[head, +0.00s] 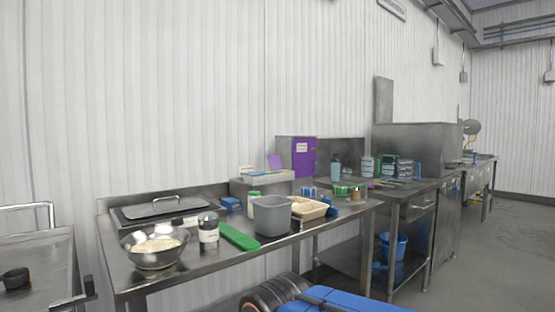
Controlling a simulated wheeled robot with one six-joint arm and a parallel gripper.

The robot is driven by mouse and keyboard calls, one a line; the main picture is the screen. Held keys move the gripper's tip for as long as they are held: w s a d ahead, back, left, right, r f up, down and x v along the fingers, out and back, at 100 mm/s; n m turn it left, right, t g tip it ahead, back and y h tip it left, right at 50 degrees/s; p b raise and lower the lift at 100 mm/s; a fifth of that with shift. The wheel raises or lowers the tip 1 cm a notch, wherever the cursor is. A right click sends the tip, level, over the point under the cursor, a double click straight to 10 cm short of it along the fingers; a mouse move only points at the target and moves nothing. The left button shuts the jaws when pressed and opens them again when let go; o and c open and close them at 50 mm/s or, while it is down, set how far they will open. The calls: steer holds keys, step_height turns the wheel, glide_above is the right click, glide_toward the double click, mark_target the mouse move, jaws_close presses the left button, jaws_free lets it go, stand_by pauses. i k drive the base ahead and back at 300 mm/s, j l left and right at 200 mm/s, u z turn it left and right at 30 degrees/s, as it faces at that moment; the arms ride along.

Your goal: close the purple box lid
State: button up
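A box with a purple front (304,158) and a white label stands at the back of the steel counter, near the wall. Its side is grey. A smaller purple panel (275,161) stands tilted just left of it, above a pale tray on a raised steel block. I cannot tell which of these the purple box lid is, or whether the panel is attached to anything. My gripper does not show in the head view.
The front counter holds a steel bowl of rice (155,246), a jar (208,228), a green board (239,237), a grey tub (272,215) and a beige tray (309,208). A blue bucket (394,245) sits underneath. Open floor (490,250) lies at right.

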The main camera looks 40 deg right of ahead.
mark_target(275, 161)
steer(key=l+u, duration=0.1)
steer(key=l, duration=0.7)
steer(key=k+l, duration=0.1)
steer(key=l, duration=0.7)
steer(key=l+u, duration=0.15)
steer(key=l, duration=0.65)
steer(key=k, duration=0.05)
